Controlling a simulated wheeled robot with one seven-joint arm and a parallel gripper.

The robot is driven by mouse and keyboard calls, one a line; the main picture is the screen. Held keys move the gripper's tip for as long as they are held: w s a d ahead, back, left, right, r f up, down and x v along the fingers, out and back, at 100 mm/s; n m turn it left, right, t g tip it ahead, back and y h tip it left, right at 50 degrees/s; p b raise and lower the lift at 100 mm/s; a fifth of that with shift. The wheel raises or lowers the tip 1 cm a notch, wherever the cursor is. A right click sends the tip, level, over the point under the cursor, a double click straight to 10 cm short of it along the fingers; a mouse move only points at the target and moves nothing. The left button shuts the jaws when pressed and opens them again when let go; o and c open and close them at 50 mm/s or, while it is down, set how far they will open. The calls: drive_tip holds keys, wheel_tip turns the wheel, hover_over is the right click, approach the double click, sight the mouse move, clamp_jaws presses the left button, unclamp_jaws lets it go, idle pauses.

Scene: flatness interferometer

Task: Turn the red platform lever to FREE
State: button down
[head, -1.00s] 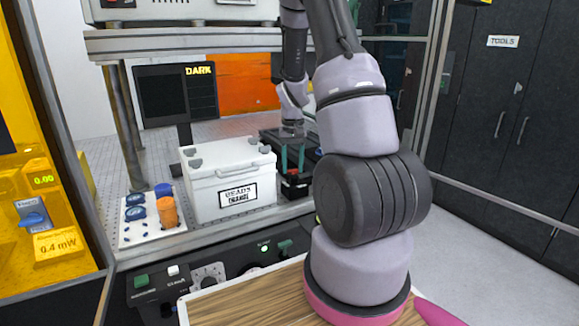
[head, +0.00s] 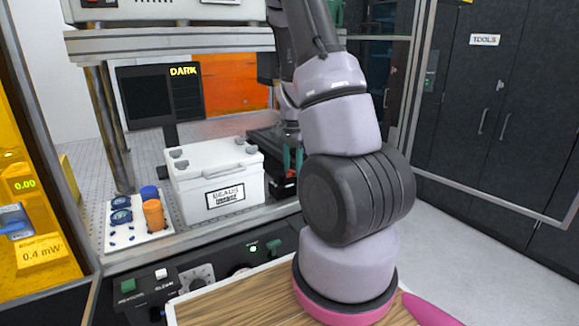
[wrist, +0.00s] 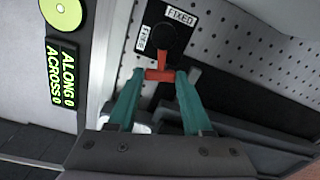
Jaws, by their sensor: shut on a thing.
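The red platform lever (wrist: 160,73) shows in the wrist view as a T-shaped handle below a round black hub (wrist: 168,40). A FIXED label (wrist: 181,17) lies above the hub and a FREE label (wrist: 144,38) to its left. The lever's red arm points down in the picture, towards neither label. My gripper (wrist: 159,79) has its teal fingers on either side of the red crossbar, shut on it. In the head view my gripper (head: 291,160) is small, beside the white box, and the lever's position is hard to make out.
A white box (head: 217,182) labelled BEADS stands left of my gripper. A white tray (head: 138,235) with blue and orange pieces is further left. A control panel (head: 215,270) and a wooden board (head: 240,302) lie in front. A display (wrist: 62,75) reads ALONG 0, ACROSS 0.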

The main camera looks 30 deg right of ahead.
drive_tip(key=shift+s+d+m, duration=0.1)
drive_tip(key=shift+s+m, duration=0.35)
drive_tip(key=shift+m, duration=0.65)
drive_tip(key=shift+s, duration=0.1)
drive_tip(key=shift+c, duration=1.6)
unclamp_jaws()
wheel_tip(320, 180, up, 11)
drive_tip(key=shift+f, duration=0.1)
